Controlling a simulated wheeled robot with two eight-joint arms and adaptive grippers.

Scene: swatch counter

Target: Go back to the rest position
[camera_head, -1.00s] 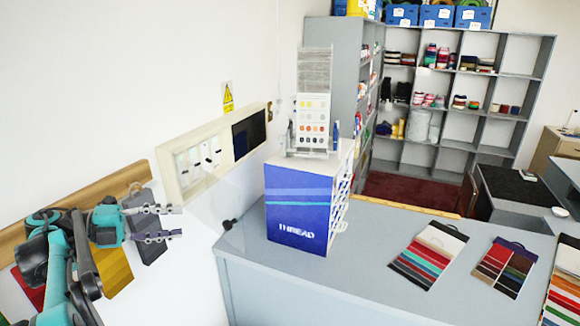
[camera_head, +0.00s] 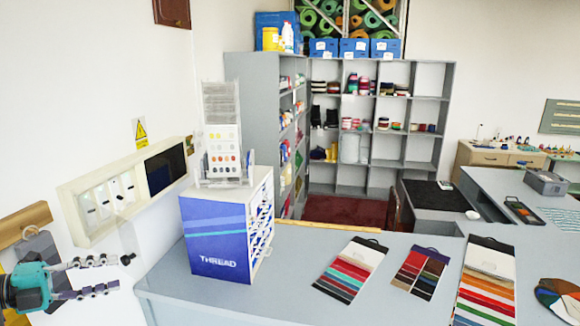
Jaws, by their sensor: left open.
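My left gripper (camera_head: 108,274) shows at the lower left, its two grey jointed fingers apart and pointing right. Nothing is between the fingers. It is in front of the white wall, left of the counter (camera_head: 300,299) and apart from it. Only the teal wrist part of my left arm shows at the left edge. My right gripper is not in view.
A blue-and-white thread cabinet (camera_head: 220,240) stands at the counter's left end with a colour-card stand (camera_head: 222,150) on top. Several swatch cards, such as the near striped one (camera_head: 348,272), lie to its right. Grey swatches (camera_head: 40,250) hang from a wooden rail (camera_head: 25,222).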

